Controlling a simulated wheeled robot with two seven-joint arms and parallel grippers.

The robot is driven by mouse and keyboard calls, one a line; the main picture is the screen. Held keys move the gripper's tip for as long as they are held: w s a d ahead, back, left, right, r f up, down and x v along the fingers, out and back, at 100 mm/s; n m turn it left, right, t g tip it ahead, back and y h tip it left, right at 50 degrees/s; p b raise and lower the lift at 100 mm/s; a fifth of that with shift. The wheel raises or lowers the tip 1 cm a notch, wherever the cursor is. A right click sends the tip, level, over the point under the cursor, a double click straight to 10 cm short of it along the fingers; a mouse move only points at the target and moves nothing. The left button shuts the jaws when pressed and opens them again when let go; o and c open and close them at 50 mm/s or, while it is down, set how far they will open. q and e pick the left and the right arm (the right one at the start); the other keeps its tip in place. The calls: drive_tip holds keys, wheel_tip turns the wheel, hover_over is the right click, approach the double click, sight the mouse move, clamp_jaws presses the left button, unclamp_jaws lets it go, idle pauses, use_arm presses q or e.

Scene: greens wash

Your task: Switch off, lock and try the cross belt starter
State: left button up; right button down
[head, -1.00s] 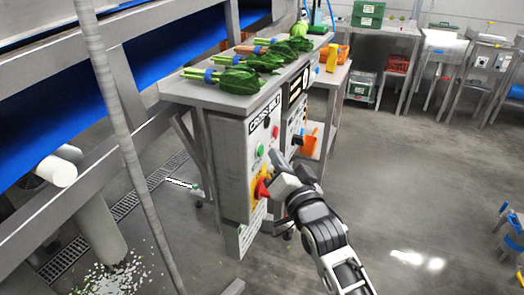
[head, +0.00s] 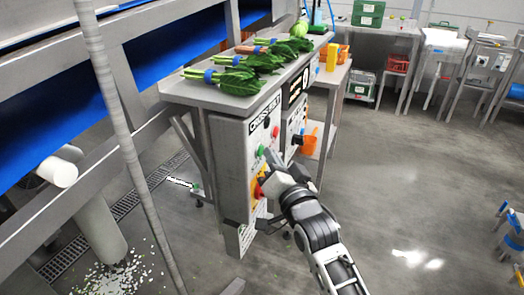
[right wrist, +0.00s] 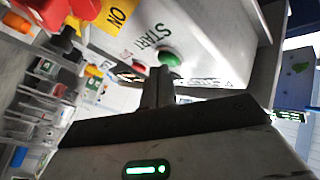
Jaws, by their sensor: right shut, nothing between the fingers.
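The cross belt starter (head: 228,165) is a grey cabinet with a label across its top front edge. Its front has a green button (head: 260,150), a red button (head: 275,132) and a red rotary handle (head: 258,191) on a yellow plate, partly hidden by my gripper. My right gripper (head: 270,157) is shut and empty, its tip just by the green button. In the right wrist view the green button (right wrist: 170,57) beside the word START is right at the fingertips; I cannot tell if they touch. A yellow ON mark (right wrist: 117,13) shows near the red handle (right wrist: 45,10). My left gripper is out of view.
A blue conveyor belt (head: 60,115) and a slanted pole are at left.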

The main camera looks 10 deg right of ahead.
drive_tip(key=shift+w+a, duration=0.15)
drive_tip(key=shift+a, duration=0.1)
idle(0.4)
drive_tip(key=shift+d, duration=0.1)
drive_tip(key=shift+s+d+p, duration=0.5)
drive_tip(key=shift+d+p, duration=0.05)
drive_tip(key=shift+d, duration=0.1)
drive_tip(key=s+d+p, duration=0.1)
drive_tip(key=d, duration=0.1)
drive_tip(key=s+d+p, duration=0.1)
drive_tip(key=d, duration=0.1)
drive_tip(key=shift+s, duration=0.4)
